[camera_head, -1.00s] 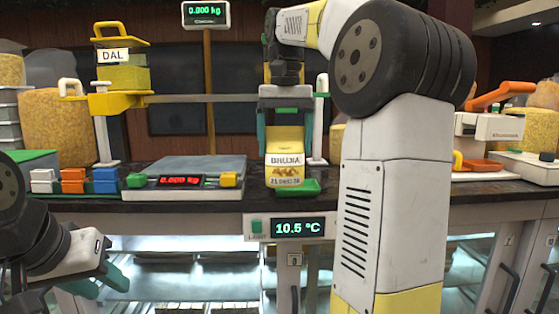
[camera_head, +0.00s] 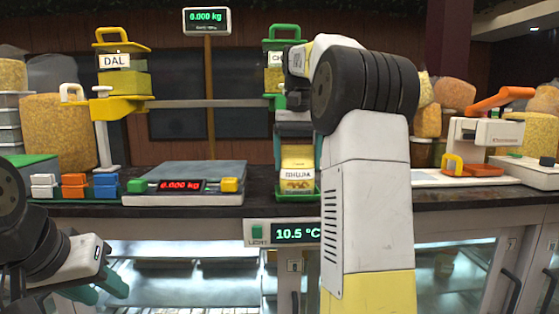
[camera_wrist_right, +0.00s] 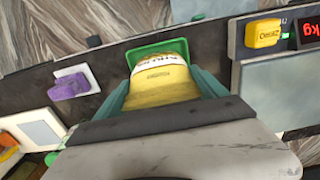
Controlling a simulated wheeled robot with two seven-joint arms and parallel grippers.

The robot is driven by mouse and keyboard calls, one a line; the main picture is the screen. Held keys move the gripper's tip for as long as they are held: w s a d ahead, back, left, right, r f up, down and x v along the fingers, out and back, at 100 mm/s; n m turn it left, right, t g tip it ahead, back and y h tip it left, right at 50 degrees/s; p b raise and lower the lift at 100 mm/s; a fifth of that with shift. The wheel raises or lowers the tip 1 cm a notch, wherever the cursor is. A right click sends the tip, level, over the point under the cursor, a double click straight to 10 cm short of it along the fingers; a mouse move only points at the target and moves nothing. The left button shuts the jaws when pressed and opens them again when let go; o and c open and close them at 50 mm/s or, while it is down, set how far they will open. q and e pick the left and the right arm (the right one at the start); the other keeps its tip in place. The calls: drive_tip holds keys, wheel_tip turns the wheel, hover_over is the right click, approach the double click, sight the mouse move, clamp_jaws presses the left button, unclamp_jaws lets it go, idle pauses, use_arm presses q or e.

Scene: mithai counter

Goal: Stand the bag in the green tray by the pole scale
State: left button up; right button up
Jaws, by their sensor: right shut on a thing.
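The yellow bag (camera_head: 298,162) with a white label is upright in the head view. My right gripper (camera_head: 298,150) is shut on it, with teal fingers at its left and right sides. The small green tray (camera_head: 297,196) is at the bag's base, near the counter's front edge. The bag's bottom lies within the tray's outline; I cannot tell whether it touches the floor. The right wrist view shows the bag (camera_wrist_right: 160,88) between the fingers, with the green tray (camera_wrist_right: 150,50) around its far end. My left gripper (camera_head: 103,288) is open and empty, low at the left.
A flat scale (camera_head: 185,192) with a red display stands left of the tray. A pole display (camera_head: 207,18) rises behind it. A balance beam holds a DAL container (camera_head: 121,75) and a green-lidded container (camera_head: 273,78). A purple item (camera_wrist_right: 70,87) shows in the wrist view.

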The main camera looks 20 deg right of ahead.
sight(298, 162)
drive_tip(key=o, duration=2)
drive_tip(key=shift+f, duration=0.1)
drive_tip(key=shift+r, duration=3.9)
drive_tip(key=shift+s, duration=0.1)
drive_tip(key=shift+s+f, duration=0.1)
drive_tip(key=shift+s, duration=0.2)
drive_tip(key=s+a+f+n+t, duration=0.1)
drive_tip(key=s+a+f+t, duration=0.1)
drive_tip(key=s+a+f, duration=0.2)
drive_tip(key=s+a+f+n+t+y, duration=0.1)
drive_tip(key=s+a+f, duration=0.3)
drive_tip(key=s+f, duration=0.5)
drive_tip(key=s+a+f+n+t+y, duration=0.1)
drive_tip(key=s+a+f+t, duration=0.2)
drive_tip(key=s+f, duration=0.4)
drive_tip(key=shift+s+a+f, duration=0.25)
drive_tip(key=shift+s+a, duration=0.4)
